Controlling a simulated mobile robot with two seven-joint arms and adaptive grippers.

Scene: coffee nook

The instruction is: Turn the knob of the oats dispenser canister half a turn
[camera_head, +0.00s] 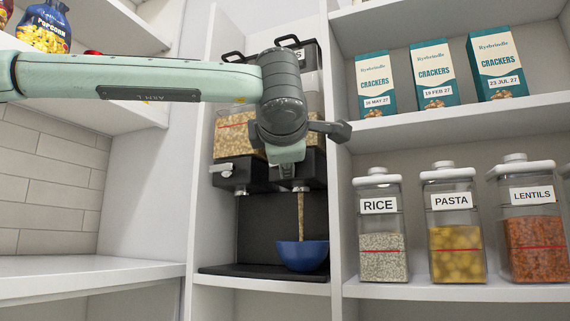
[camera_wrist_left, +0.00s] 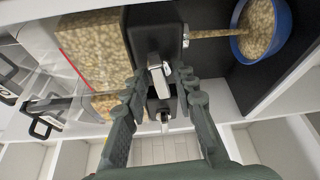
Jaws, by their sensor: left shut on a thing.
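The dispenser has two clear canisters over black bases. The right canister (camera_head: 309,90) is mostly behind my arm; its label ends in a visible "S". My left gripper (camera_wrist_left: 157,78) is shut on a pale grey knob (camera_wrist_left: 158,66) on a black dispenser base. In the head view the wrist hides the fingers and this knob. A stream of flakes (camera_head: 301,214) falls from the right outlet into a blue bowl (camera_head: 301,255). The wrist view shows the bowl (camera_wrist_left: 283,40) holding a heap of flakes. My right gripper is out of view.
The left canister (camera_head: 233,134) holds flakes, with its own knob (camera_head: 226,171) close by. A side wall (camera_head: 343,215) separates the dispenser from shelves with rice (camera_head: 382,253), pasta and lentils jars. The counter (camera_head: 90,266) at left is clear.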

